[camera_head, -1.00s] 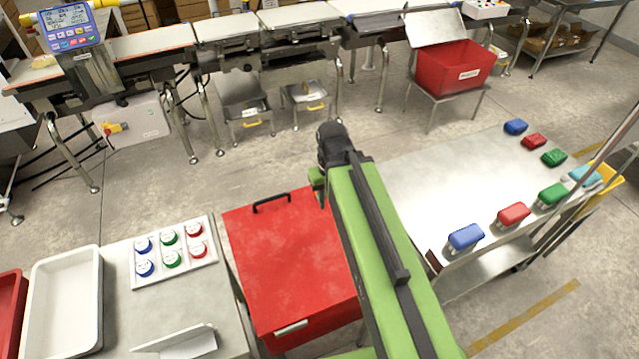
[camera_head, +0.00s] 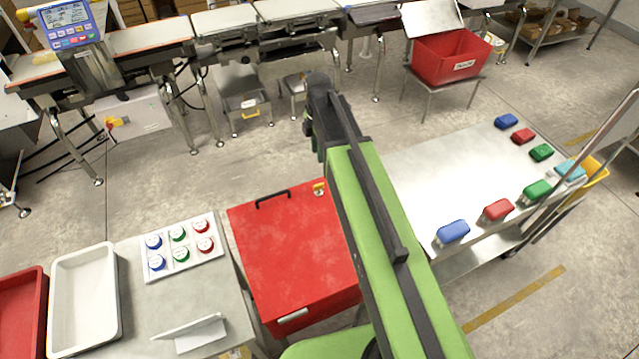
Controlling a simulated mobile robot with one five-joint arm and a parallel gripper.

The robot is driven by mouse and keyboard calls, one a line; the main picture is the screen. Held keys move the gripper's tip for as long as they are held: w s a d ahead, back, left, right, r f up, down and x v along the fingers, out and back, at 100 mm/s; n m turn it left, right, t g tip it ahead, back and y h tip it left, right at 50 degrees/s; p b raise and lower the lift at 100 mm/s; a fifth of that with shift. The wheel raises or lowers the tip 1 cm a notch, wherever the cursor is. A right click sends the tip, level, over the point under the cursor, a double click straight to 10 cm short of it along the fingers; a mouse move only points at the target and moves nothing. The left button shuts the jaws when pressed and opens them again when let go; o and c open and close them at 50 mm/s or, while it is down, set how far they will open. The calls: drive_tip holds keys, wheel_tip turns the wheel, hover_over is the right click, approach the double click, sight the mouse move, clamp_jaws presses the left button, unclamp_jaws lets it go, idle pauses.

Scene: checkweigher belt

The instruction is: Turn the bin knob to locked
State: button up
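A closed red bin (camera_head: 290,250) stands at the lower middle, with a black handle on its lid. A small yellow knob-like part (camera_head: 319,187) sits at the lid's far right corner, close to my arm's left edge. It is too small to tell which way it is turned. My arm reaches away past the bin's right side. Its dark end (camera_head: 320,98) is beyond the bin, over the floor in the picture. The gripper fingers cannot be made out, and nothing held is visible.
An open red bin (camera_head: 440,62) stands on a stand by the conveyor. A grey box (camera_head: 140,115) with a yellow-red switch is at left. A table with several coloured blocks is at right; a bench with a button panel (camera_head: 182,247) is at left.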

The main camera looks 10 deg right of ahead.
sight(319, 188)
wheel_tip(319, 188, down, 17)
drive_tip(key=b, duration=1.6)
drive_tip(key=shift+r, duration=0.25)
clamp_jaws()
drive_tip(key=shift+d, duration=0.1)
